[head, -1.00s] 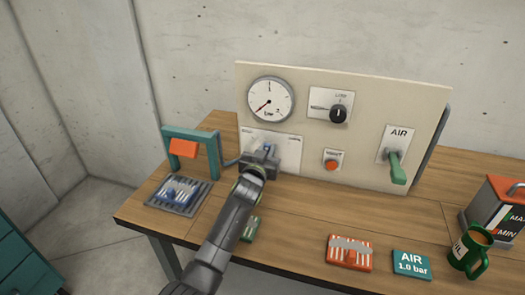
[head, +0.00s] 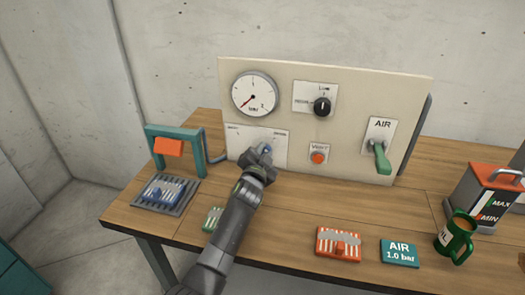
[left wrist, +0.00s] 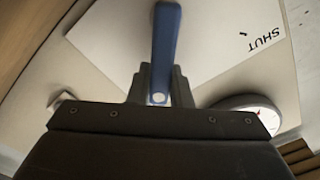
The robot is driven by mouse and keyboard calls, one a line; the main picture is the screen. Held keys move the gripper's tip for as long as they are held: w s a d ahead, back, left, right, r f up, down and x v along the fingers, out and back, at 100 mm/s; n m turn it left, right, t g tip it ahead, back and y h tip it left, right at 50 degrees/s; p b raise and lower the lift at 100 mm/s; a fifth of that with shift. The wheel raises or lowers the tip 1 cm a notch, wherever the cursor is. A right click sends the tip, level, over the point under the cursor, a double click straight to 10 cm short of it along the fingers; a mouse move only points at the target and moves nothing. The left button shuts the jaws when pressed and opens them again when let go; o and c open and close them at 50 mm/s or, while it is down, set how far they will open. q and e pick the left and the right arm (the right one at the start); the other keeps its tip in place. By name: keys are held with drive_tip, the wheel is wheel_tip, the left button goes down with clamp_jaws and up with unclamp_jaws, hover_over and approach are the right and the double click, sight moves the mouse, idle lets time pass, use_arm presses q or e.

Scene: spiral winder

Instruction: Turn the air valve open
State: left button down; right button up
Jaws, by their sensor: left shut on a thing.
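The valve has a blue lever handle (head: 267,149) in front of a white label plate (head: 238,143) low on the left of the upright panel. In the left wrist view the blue handle (left wrist: 166,42) stands between my fingers, with the word SHUT on the plate (left wrist: 215,40) to its right. My left gripper (head: 260,155) is shut on the handle and hides much of it and part of the plate in the head view. The round gauge (head: 254,94) above has its red needle toward the lower left. My right gripper is not in view.
The panel (head: 350,92) also carries a black knob (head: 323,106), an orange button (head: 318,158) and a green AIR lever (head: 380,158). A teal frame (head: 158,133) stands left.

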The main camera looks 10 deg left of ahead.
use_arm(q)
drive_tip(key=shift+f, duration=0.15)
idle(0.3)
drive_tip(key=c, duration=1.3)
unclamp_jaws()
drive_tip(key=shift+d, duration=0.1)
